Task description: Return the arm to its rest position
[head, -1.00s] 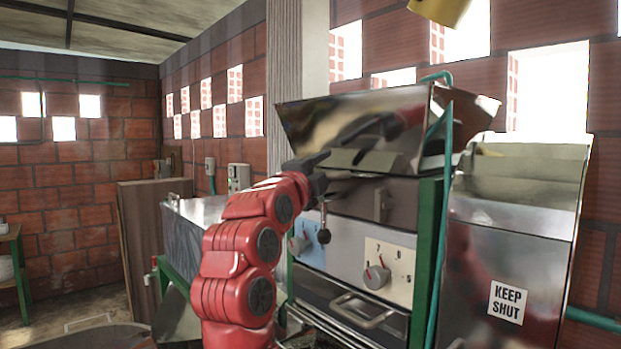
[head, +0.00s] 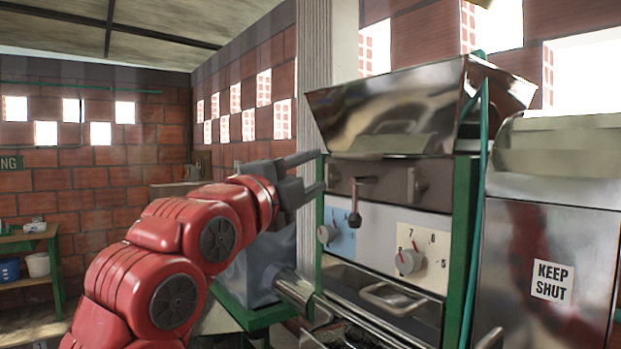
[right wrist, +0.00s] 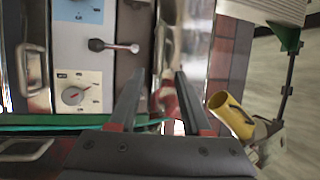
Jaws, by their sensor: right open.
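The machine panel has a black-knobbed lever (head: 355,205) hanging down, a dial on a blue plate (head: 328,232) and a dial on a cream plate (head: 410,260).
A steel hopper (head: 400,112) tops the machine. In the right wrist view a yellow tube (right wrist: 231,115) is near the fingers. A wooden shelf (head: 30,238) with buckets is at the far left.

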